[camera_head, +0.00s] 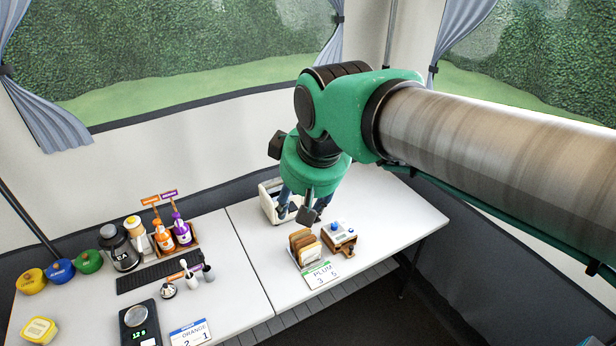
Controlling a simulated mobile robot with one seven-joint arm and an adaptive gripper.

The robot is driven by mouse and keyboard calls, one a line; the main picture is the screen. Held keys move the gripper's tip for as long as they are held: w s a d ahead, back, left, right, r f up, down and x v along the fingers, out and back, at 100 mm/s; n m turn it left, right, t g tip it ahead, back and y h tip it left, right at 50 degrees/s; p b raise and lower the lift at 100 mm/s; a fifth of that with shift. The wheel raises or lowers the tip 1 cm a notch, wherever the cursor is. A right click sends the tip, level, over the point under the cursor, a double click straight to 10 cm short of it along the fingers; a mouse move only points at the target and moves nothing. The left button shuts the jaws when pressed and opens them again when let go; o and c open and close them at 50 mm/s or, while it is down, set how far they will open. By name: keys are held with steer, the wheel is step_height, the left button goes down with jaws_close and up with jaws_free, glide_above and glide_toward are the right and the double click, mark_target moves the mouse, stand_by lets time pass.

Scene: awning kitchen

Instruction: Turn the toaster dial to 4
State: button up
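A cream toaster (267,204) stands on the right-hand white table, near its back left part. My arm and gripper cover much of it, and I cannot make out its dial or any numbers. My gripper (296,212) points down at the toaster's front right side. Its two dark fingertips look apart, with a gap between them and nothing visibly held. I cannot tell whether a fingertip touches the toaster.
A rack of bread slices (304,247), a wooden box with a blue knob (340,236) and a PLUM card (321,273) stand in front of the toaster. Bottles (181,229), a dark jar (118,246) and a scale (139,325) are on the left table. The right table's right end is clear.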

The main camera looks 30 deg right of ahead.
steer(key=w+d+n+g+p, duration=0.15)
steer(key=w+d, duration=0.25)
steer(key=w, duration=0.7)
steer(key=w+d+n+p, duration=0.15)
steer(key=w+d, duration=0.25)
steer(key=w, duration=0.6)
steer(key=w+d+n+g+p, duration=0.15)
steer(key=w+d, duration=0.25)
steer(key=w, duration=0.7)
steer(key=w+d+f+n+p, duration=0.2)
steer(key=w+d+f+n, duration=0.2)
steer(key=w+d+f, duration=0.7)
steer(key=w+d+f+n+g+p, duration=0.1)
steer(key=w+d+f, duration=0.3)
steer(key=f, duration=0.4)
steer(key=w+d+f+n+p, duration=0.1)
steer(key=w+d+f, duration=0.3)
steer(key=f, duration=0.4)
steer(key=shift+w+f+g, duration=0.3)
steer(key=shift+w+g, duration=0.1)
steer(key=shift+w, duration=0.1)
steer(key=shift+f+n, duration=0.1)
steer(key=shift+n, duration=0.15)
step_height(320, 180, down, 14)
steer(key=shift+r, duration=0.15)
